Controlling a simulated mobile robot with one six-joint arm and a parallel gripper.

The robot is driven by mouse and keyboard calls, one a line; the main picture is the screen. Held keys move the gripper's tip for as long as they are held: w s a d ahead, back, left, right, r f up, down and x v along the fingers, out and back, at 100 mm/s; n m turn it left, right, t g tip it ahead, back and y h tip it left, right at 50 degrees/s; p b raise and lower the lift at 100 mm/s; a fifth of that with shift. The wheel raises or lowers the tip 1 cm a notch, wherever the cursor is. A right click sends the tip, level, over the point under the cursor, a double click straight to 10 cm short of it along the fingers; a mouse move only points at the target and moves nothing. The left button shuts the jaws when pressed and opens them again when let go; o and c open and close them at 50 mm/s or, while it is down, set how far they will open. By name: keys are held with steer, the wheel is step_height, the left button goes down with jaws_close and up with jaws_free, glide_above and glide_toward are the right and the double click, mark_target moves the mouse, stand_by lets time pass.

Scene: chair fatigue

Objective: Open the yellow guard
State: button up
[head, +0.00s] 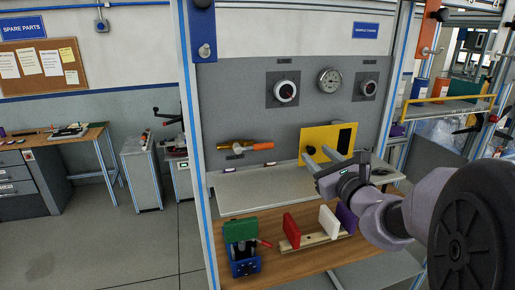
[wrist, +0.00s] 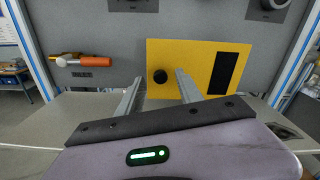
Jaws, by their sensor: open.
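The yellow guard (head: 322,139) is a flat yellow plate on the grey panel, with a round black knob (head: 311,149) at its left and a black rectangle at its right. In the wrist view the guard (wrist: 198,58) stands straight ahead, with the knob (wrist: 160,76) in its lower left. My gripper (head: 320,153) is open and empty. Its two grey fingers (wrist: 158,84) reach toward the lower part of the guard, and the knob shows between them, close to the left finger. I cannot tell whether the fingertips touch the guard.
An orange-handled tool (head: 250,146) hangs left of the guard. Dials (head: 330,80) sit above it. A grey shelf (head: 255,188) juts out below. Blue-edged posts flank the panel.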

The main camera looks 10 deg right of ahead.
steer(key=shift+w+f, duration=0.1)
steer(key=shift+w, duration=0.9)
steer(key=shift+s, duration=0.2)
jaws_close()
stand_by(0.5)
